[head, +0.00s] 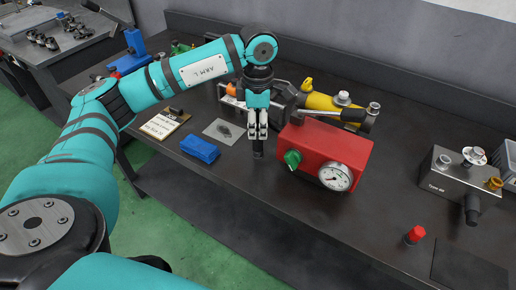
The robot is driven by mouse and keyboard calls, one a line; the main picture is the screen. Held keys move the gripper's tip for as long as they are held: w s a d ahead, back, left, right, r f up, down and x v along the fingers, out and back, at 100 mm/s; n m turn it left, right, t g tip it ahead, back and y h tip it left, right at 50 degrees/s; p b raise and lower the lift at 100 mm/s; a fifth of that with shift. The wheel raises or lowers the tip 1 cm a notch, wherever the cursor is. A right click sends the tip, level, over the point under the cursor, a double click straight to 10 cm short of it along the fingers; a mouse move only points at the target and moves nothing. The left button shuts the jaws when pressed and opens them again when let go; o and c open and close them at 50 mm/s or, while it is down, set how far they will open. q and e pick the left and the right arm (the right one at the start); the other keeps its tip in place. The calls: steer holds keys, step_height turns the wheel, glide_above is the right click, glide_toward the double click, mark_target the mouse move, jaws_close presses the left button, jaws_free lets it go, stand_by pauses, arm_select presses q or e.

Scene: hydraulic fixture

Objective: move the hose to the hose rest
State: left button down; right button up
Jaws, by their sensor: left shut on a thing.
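My right gripper is not in view.
The red box (335,146) with a gauge (335,177) and green knob (292,158) stands close right of the gripper. A yellow cylinder (330,104) lies behind it. A grey valve block (450,180) and red cap (415,235) are farther right. The bench front (320,215) is clear.

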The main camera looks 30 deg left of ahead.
arm_select(q)
steer(key=shift+f, duration=0.1)
steer(key=c, duration=1.1)
jaws_free()
steer(key=shift+w+f, duration=0.1)
steer(key=shift+r, duration=0.2)
step_height(320, 180, up, 12)
steer(key=shift+f, duration=0.15)
